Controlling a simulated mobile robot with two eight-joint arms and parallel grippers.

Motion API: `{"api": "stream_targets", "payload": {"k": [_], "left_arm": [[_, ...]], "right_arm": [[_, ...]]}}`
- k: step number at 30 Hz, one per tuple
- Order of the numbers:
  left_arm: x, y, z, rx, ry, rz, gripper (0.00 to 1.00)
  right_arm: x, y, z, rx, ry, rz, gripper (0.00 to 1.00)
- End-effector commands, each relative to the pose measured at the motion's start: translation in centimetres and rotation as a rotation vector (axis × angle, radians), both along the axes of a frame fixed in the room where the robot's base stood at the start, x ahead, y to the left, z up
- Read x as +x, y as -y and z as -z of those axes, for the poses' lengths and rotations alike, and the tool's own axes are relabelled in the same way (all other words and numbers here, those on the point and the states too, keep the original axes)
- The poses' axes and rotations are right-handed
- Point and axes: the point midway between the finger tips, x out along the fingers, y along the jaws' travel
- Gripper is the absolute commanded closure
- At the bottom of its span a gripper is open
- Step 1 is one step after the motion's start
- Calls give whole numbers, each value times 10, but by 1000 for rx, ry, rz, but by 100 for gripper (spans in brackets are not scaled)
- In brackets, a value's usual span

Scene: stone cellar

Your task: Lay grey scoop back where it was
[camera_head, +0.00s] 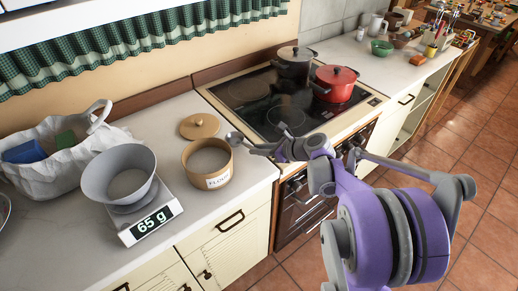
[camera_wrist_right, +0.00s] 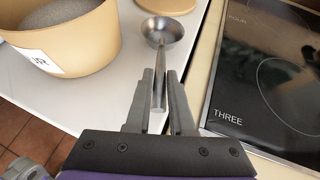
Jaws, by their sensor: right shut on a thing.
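The grey scoop (camera_head: 236,138) is a small metal ladle-like spoon beside the flour tub (camera_head: 207,178) in the head view. My right gripper (camera_head: 262,149) is shut on its handle. In the right wrist view the scoop (camera_wrist_right: 161,33) points away from me, with its handle between the two fingers (camera_wrist_right: 160,90). Its bowl is over the white counter between the tub (camera_wrist_right: 65,40) and the hob; I cannot tell whether it touches the counter. The tub is open, with grey-looking flour inside. My left gripper is not in view.
A round wooden lid (camera_head: 199,125) lies behind the tub. A scale (camera_head: 150,220) reading 65 g carries a grey bowl (camera_head: 118,172). A white bag (camera_head: 45,180) stands at left. The black hob (camera_head: 262,98) with a red pot (camera_head: 335,82) and a dark pot (camera_head: 294,66) is at right.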

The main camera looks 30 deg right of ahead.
Motion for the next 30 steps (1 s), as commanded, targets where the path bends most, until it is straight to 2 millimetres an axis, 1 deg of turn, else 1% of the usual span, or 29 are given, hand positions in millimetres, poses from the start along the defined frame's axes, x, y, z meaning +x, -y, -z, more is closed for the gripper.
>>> {"api": "stream_targets", "payload": {"k": [10,11,15,16,22,23,24,26,30], "left_arm": [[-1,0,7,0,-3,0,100],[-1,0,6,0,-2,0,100],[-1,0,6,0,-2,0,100],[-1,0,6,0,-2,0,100],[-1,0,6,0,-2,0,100],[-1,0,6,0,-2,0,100],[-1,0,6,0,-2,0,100],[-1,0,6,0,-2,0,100],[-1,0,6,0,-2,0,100]], "right_arm": [[0,0,8,0,0,0,100],[0,0,7,0,0,0,74],[0,0,7,0,0,0,48],[0,0,7,0,0,0,44],[0,0,7,0,0,0,44],[0,0,7,0,0,0,40],[0,0,7,0,0,0,33],[0,0,7,0,0,0,24],[0,0,7,0,0,0,24]]}}
